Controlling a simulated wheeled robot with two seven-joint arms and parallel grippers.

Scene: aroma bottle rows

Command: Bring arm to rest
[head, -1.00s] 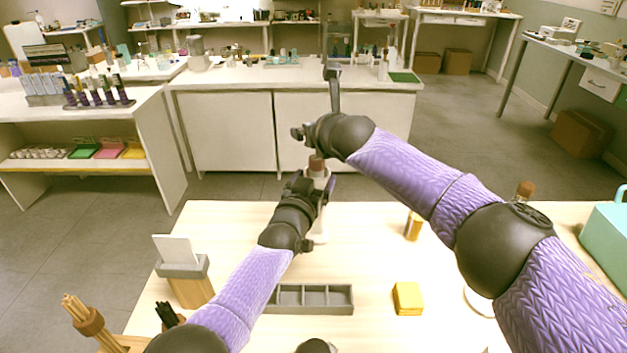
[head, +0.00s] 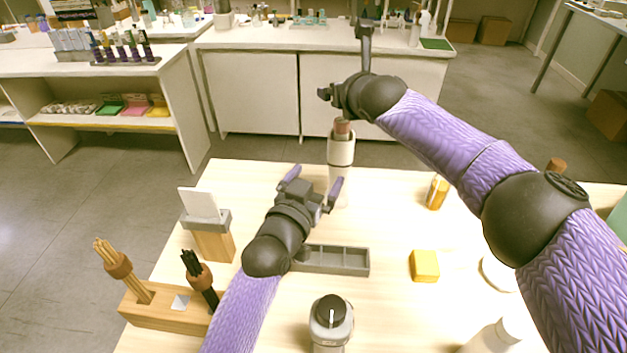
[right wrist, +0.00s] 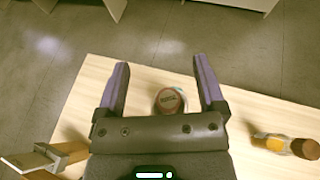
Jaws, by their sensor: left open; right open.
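A tall pale bottle (head: 341,152) with a brown cap stands upright at the far middle of the wooden table. My left gripper (head: 313,184) is open and empty, low over the table on the near left side of the bottle. Its right finger overlaps the bottle's lower part in the head view; I cannot tell whether they touch. My right arm reaches across from the right, its wrist above and behind the bottle. In the right wrist view my right gripper (right wrist: 161,62) is open, with a round brown cap (right wrist: 170,101) visible between its fingers.
A grey compartment tray (head: 335,261), a yellow block (head: 424,266) and an amber bottle (head: 437,192) are on the table. A card holder (head: 212,240) and a wooden stick stand (head: 160,312) are at left. A grey dispenser (head: 331,322) is in front.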

